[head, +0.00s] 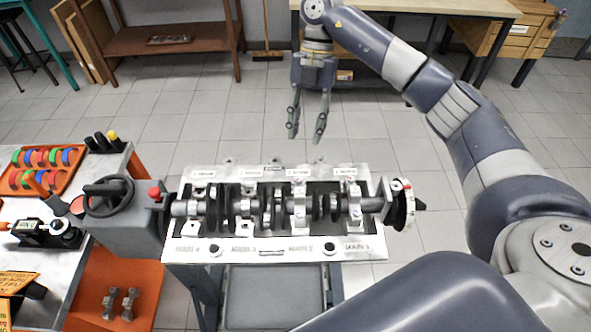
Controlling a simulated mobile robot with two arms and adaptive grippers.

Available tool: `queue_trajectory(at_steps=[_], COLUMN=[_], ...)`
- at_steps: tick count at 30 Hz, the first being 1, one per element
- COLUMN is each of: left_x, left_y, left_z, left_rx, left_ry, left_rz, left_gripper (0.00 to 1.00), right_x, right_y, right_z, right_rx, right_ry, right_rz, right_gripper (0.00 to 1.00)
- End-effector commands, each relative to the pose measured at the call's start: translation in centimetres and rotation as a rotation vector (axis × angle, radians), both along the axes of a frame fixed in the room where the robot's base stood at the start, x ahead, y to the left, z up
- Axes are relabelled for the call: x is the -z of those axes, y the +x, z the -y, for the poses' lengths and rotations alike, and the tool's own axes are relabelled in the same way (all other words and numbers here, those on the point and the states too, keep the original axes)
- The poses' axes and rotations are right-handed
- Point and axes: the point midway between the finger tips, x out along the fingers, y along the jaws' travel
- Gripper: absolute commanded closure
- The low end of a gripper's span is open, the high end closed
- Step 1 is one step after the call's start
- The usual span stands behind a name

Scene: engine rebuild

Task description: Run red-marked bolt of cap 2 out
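The engine block (175,250) lies on a stand with the crankshaft (328,206) along it. Printed labels on its front edge read main 4 to main 1 from left to right. Cap 2 (299,205) is a pale metal cap seated across the crankshaft right of centre. Its bolts and any red mark are too small to tell. Cap 1 (354,203) is seated to its right. My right gripper (306,134) hangs beyond the block's far edge, fingers down, open and empty, apart from the block. My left gripper is not in view.
A handwheel (107,196) and red knob (155,192) are at the block's left end. Left stands a bench with an orange tray (42,190) of coloured rings. Two metal parts (120,303) lie on an orange surface below. The floor behind the block is clear.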

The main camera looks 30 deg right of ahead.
Motion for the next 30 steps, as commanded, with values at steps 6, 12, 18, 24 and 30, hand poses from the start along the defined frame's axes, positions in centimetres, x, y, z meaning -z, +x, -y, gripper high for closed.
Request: queue_trajectory(at_steps=[6, 12, 18, 24, 30], left_x=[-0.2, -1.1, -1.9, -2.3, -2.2], left_y=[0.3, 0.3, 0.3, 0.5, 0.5], left_z=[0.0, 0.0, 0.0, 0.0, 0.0], left_rx=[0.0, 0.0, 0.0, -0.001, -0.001], left_ry=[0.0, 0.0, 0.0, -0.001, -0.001], left_rz=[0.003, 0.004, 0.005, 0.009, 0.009], left_gripper=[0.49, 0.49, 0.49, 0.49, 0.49], right_x=[1.6, 5.0, 8.2, 9.9, 10.3], right_y=[-0.5, -1.6, -2.5, -3.0, -3.0], right_z=[-0.4, -1.4, -2.3, -2.8, -2.9], right_rx=[-0.001, -0.002, 0.0, -0.002, -0.002], right_ry=[0.0, 0.0, 0.001, 0.001, 0.001], right_rz=[-0.003, -0.005, -0.002, 0.0, 0.001], right_gripper=[0.66, 0.66, 0.66, 0.66, 0.66])
